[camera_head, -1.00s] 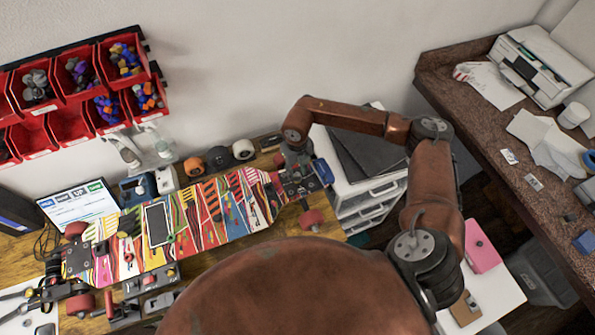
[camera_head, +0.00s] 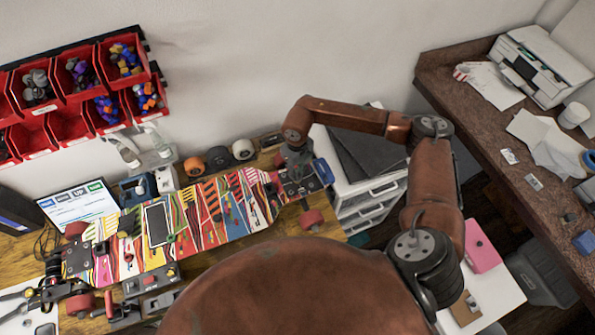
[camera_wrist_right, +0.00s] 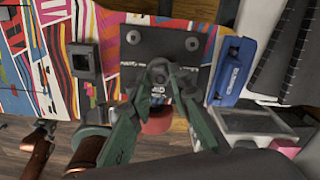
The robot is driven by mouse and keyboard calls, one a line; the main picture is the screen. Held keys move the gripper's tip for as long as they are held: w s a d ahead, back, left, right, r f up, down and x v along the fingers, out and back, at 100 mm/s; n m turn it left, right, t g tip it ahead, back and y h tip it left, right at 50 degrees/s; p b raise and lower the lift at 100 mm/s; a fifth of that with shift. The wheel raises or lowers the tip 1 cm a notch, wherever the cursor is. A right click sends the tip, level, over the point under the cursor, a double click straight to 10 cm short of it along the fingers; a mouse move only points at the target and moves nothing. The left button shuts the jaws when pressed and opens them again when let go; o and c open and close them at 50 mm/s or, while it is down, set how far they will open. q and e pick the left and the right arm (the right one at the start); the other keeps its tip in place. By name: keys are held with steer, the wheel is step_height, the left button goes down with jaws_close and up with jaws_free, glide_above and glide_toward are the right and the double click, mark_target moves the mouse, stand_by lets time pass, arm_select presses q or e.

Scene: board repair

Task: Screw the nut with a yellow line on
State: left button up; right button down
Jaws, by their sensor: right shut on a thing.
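A skateboard with a bright striped deck (camera_head: 205,222) lies across the workbench. My right gripper (camera_head: 296,186) is at its right end, over the truck, with the arm bent above it. In the right wrist view my right gripper's green fingers (camera_wrist_right: 162,78) close together on a small grey part that looks like a nut (camera_wrist_right: 158,71), over a dark plate (camera_wrist_right: 140,50) with bolt heads. A red wheel (camera_wrist_right: 157,121) shows between the fingers. No yellow line can be made out. Whether the nut sits on a thread is hidden. My left gripper is not visible.
A blue block (camera_head: 323,171) stands close beside the right gripper. A red wheel (camera_head: 312,219) is at the bench's front edge. A white drawer unit (camera_head: 368,205) stands right of the bench. Red bins (camera_head: 70,125) hang on the wall behind.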

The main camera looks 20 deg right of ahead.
steer(key=m, duration=0.4)
steer(key=shift+m, duration=0.9)
steer(key=m, duration=0.2)
steer(key=shift+m, duration=0.4)
steer(key=shift+f+m, duration=0.1)
steer(key=shift+m, duration=1.3)
